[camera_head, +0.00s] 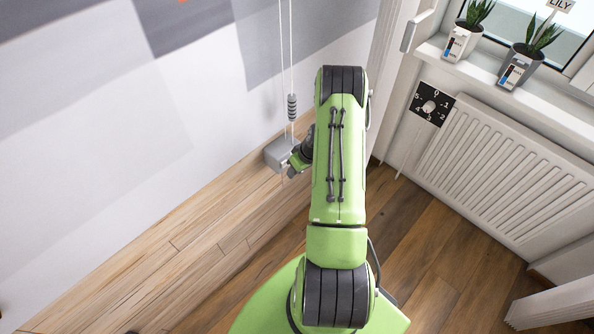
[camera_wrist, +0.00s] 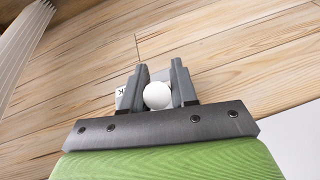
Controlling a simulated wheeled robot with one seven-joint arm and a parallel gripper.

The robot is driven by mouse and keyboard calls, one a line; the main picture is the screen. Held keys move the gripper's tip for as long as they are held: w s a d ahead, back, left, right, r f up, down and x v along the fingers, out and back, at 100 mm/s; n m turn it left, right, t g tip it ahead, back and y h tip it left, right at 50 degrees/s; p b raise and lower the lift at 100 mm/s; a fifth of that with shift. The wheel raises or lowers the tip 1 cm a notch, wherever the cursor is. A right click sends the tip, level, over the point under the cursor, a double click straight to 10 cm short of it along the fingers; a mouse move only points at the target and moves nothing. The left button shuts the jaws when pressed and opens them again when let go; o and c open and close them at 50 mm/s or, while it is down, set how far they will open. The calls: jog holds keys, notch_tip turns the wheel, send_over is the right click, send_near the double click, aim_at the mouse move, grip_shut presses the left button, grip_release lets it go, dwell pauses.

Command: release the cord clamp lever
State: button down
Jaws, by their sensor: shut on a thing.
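In the wrist view a round white knob (camera_wrist: 157,95), which looks like the end of the clamp lever, sits between the two grey fingers of my gripper (camera_wrist: 163,88). My gripper is shut on this knob. In the head view my gripper (camera_head: 295,165) is at the front of the clamp, partly hidden by my green arm. The rest of the lever is hidden, so its angle cannot be told.
A dark ribbed cord weight (camera_head: 292,107) hangs just above the clamp. A white radiator (camera_head: 480,165) with a black dial plate (camera_head: 430,105) stands at right. Two potted plants (camera_head: 522,65) (camera_head: 462,42) stand on the windowsill. Wooden planks left of the clamp are clear.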

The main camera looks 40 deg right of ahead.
jog(key=shift+w+r+g, duration=0.25)
jog(key=shift+r+g, duration=0.3)
jog(key=shift+g, duration=0.35)
jog(key=c, duration=1)
grip_release()
jog(key=shift+o, duration=0.2)
jog(key=shift+r, duration=0.1)
jog(key=p+v, duration=0.2)
jog(key=v, duration=1.3)
jog(key=shift+r, duration=0.35)
jog(key=shift+w, duration=0.15)
